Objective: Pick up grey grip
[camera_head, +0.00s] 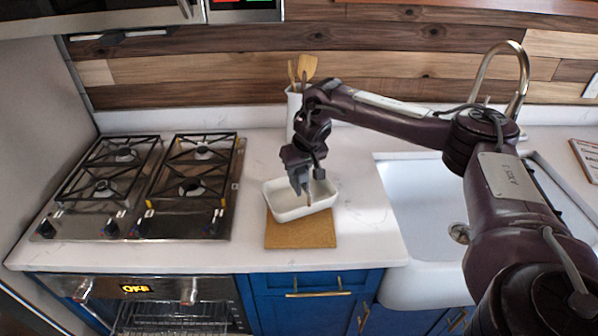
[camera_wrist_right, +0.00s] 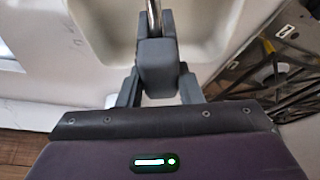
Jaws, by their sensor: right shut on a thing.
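My right gripper (camera_head: 300,187) reaches down over a white rectangular dish (camera_head: 271,206) on the counter. A thin shiny metal shaft (camera_wrist_right: 153,8) runs up from between the fingertips. In the head view the gripper hides most of the held thing, so I cannot tell whether it touches the dish. My left gripper is not in view.
The dish rests on a cork mat (camera_head: 300,238). A gas hob (camera_head: 150,190) lies to the left. A white crock (camera_head: 292,108) with wooden utensils stands behind. A white sink (camera_head: 415,205) with a tall tap (camera_head: 521,75) is at the right, partly behind my right arm.

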